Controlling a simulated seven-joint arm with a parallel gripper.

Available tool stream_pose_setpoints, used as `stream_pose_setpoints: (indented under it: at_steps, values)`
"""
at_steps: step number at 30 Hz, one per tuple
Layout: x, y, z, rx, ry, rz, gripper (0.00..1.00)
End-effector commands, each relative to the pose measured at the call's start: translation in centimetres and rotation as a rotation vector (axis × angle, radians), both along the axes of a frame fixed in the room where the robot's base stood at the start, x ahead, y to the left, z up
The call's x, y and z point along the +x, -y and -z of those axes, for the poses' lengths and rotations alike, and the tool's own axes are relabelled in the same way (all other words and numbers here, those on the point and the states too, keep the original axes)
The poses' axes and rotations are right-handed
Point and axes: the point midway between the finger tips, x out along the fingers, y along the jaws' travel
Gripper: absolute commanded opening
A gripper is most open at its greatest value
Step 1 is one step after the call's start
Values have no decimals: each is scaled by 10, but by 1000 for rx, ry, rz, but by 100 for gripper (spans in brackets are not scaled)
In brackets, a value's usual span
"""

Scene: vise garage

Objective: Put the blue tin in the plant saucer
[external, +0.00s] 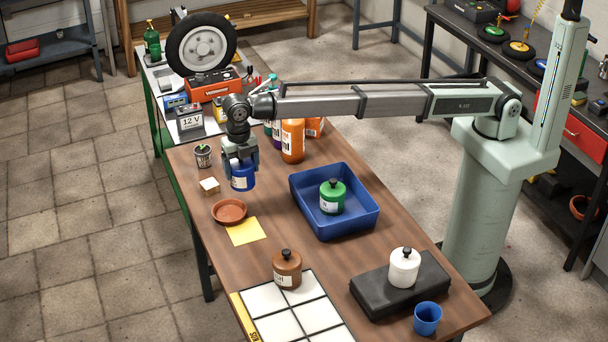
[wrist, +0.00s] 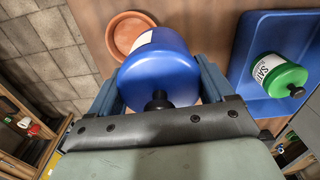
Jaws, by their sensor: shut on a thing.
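The blue tin (external: 242,180) has a white label and is held between the fingers of my gripper (external: 240,163). In the wrist view the blue tin (wrist: 158,72) shows its blue lid and black knob, with a gripper finger on each side. The tin appears to be above the wooden table, behind the saucer in the external view. The plant saucer (external: 229,211) is a round terracotta dish on the table and looks empty. In the wrist view the saucer (wrist: 124,28) is partly hidden behind the tin.
A blue tray (external: 350,225) holds a green tin (external: 332,195). A yellow note (external: 246,231) lies beside the saucer. A brown tin (external: 287,268) stands in front.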

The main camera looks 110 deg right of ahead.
Motion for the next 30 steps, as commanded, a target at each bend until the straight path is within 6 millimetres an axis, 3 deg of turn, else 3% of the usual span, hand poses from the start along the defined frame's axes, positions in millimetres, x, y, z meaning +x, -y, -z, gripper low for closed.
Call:
stream_pose_setpoints:
  at_steps: [1, 3, 9, 14, 24, 30]
  values:
    - [20, -3, -3, 0, 1, 1, 31]
    - [33, -5, -5, -1, 2, 4, 31]
    - [52, -4, -7, -1, 6, 23, 31]
    - [52, -3, 1, -1, 8, 46, 31]
    - [51, -3, 48, -1, 8, 47, 31]
    - [52, -3, 61, -1, 9, 47, 31]
